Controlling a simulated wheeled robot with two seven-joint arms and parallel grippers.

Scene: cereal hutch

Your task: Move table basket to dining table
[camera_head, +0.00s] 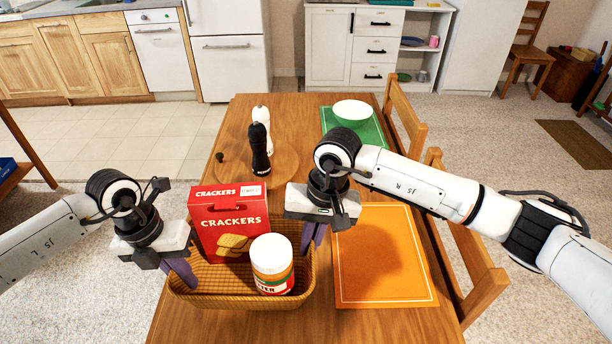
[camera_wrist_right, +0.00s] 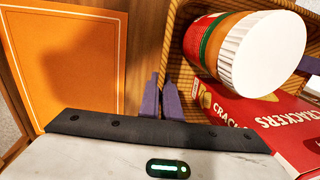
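The woven table basket (camera_head: 235,299) is at the near end of the wooden dining table (camera_head: 390,325), close to its left edge. I cannot tell whether its base touches the tabletop. It holds a red crackers box (camera_head: 232,222) and a white-lidded jar (camera_head: 272,264). My left gripper (camera_head: 182,272) has its purple fingers close together at the basket's left rim. My right gripper (camera_head: 315,235) is at the right rim. In the right wrist view its fingers (camera_wrist_right: 161,95) are nearly together, with the basket wall (camera_wrist_right: 174,62) at them.
An orange placemat (camera_head: 380,255) lies right of the basket. Farther back are a round wooden board (camera_head: 285,165) with black (camera_head: 260,150) and white (camera_head: 262,117) mills, and a white bowl (camera_head: 352,113) on a green placemat (camera_head: 370,135). Chairs (camera_head: 478,300) line the right side.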

